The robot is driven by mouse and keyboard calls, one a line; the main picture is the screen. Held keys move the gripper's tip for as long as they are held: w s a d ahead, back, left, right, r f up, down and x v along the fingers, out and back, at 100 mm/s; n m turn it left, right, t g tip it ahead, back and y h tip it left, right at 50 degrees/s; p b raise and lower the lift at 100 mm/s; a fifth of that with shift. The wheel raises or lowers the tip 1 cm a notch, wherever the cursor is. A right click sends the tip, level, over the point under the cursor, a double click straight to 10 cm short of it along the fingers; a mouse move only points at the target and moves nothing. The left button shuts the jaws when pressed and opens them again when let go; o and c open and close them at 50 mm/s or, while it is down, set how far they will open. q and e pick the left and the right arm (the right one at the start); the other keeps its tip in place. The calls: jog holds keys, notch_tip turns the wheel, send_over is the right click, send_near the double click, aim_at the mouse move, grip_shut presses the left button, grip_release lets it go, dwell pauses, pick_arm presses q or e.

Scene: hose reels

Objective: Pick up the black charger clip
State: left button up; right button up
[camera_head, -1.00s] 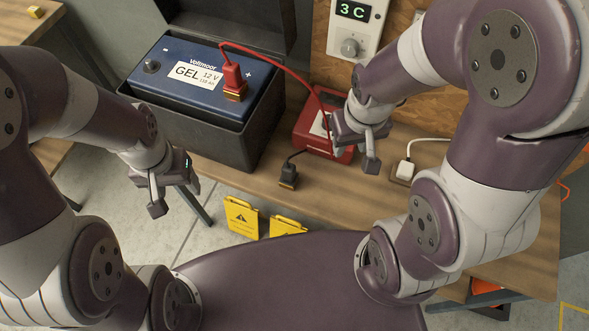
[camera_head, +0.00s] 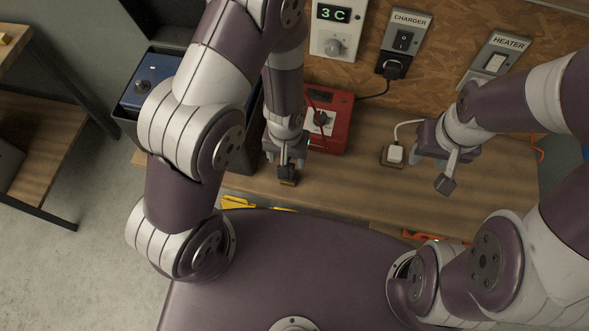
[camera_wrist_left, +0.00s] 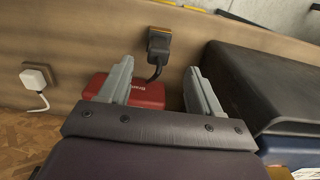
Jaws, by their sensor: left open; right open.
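The black charger clip (camera_head: 288,176) with its copper-coloured jaw lies on the wooden bench. In the left wrist view the clip (camera_wrist_left: 158,45) lies just beyond and between my left fingertips, with its black cable running toward the red charger (camera_wrist_left: 140,92). My left gripper (camera_head: 287,160) is open and empty, pointing down at the clip; it also shows in the left wrist view (camera_wrist_left: 158,68). I see no contact with the clip. My right gripper (camera_head: 436,168) is open and empty over the right part of the bench, beside a white plug on a wooden block (camera_head: 394,154).
The battery (camera_head: 146,82) in its black case stands left of my left gripper. The red charger (camera_head: 333,120) stands close behind it. Yellow signs (camera_head: 237,202) show at the bench's front edge. The bench (camera_head: 345,188) is clear between the two grippers.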

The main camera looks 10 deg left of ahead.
aim_at(291, 182)
pick_arm(q)
jog(key=f+b, duration=0.1)
jog(key=f, duration=0.2)
jog(key=f+b, duration=0.2)
jog(key=f, duration=0.1)
jog(key=f+b, duration=0.2)
jog(key=f, duration=0.1)
jog(key=shift+w+d+f, duration=0.1)
jog(key=shift+w+f, duration=0.15)
jog(key=shift+w, duration=0.1)
pick_arm(e)
notch_tip(291, 182, down, 7)
pick_arm(q)
jog(key=shift+r, duration=0.1)
pick_arm(e)
jog(key=shift+w, duration=0.1)
pick_arm(q)
jog(key=c, duration=1.1)
